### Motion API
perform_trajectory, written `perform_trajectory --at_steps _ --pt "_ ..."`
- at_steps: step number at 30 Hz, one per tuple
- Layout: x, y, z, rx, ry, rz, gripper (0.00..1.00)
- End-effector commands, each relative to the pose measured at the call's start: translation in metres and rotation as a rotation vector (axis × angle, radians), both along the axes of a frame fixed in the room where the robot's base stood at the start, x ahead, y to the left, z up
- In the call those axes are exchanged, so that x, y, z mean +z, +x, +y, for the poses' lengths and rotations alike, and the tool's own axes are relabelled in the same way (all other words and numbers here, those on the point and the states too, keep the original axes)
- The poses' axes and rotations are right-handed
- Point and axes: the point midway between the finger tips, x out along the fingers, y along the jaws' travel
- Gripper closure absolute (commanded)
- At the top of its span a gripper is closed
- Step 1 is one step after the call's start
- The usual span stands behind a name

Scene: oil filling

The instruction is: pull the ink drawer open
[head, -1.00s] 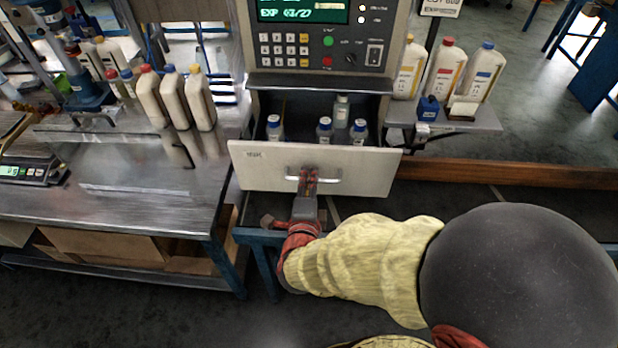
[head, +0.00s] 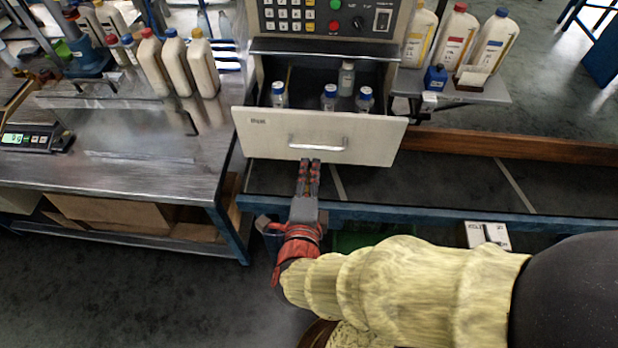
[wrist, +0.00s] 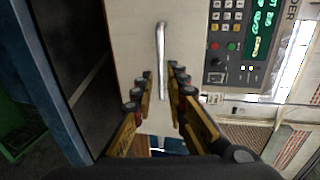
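The ink drawer (head: 270,140) stands pulled out from the cabinet under the control panel, with its inside visible. Several small bottles with blue caps (head: 329,97) stand upright in it. Its silver bar handle (head: 318,148) is on the pale front face, and it also shows in the wrist view (wrist: 161,60). My gripper (head: 310,163) is in front of the drawer, its fingertips just below the handle in the head view. In the wrist view my gripper (wrist: 160,82) has its two fingers apart with the handle ahead between them; nothing is held.
A steel bench (head: 130,170) with large bottles and a scale (head: 35,137) is at the left. A small shelf (head: 470,93) with more bottles is at the right. A blue frame rail (head: 400,211) runs below the drawer.

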Motion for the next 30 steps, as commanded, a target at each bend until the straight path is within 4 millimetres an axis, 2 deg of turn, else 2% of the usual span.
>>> perform_trajectory --at_steps 3,9,30 --pt "0.003 -0.013 0.002 0.004 0.001 -0.001 0.85" --pt "0.005 -0.024 0.002 0.001 0.0 0.0 0.85" --pt "0.004 -0.026 0.001 0.007 -0.026 0.005 0.85"
